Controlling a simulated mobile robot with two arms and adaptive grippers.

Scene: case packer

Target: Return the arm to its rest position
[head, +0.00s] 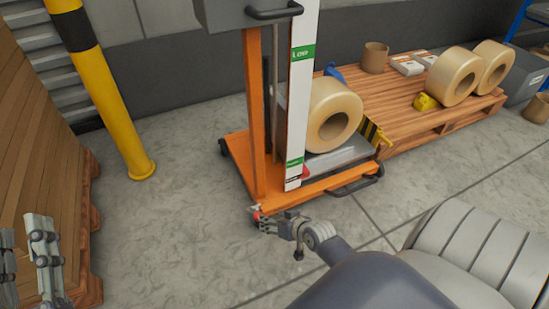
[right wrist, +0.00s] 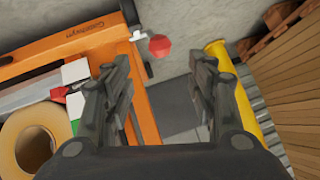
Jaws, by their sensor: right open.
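My right gripper (head: 265,222) is at the front left corner of the orange lift trolley's base (head: 335,186) in the head view. In the right wrist view its fingers (right wrist: 163,85) are wide apart with nothing between them. A red knob (right wrist: 160,45) at the trolley's corner shows just beyond the fingertips, apart from them. My left gripper (head: 27,262) is at the lower left of the head view, by the wooden stack. Its two fingers stand apart with nothing seen between them; its lower part is cut off.
The trolley carries a large tan roll (head: 335,115) beside its white mast (head: 300,100). A yellow post (head: 105,100) and a stack of boards (head: 35,140) stand left. A wooden pallet (head: 400,95) with rolls is at the right. Floor (head: 170,225) between post and trolley is clear.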

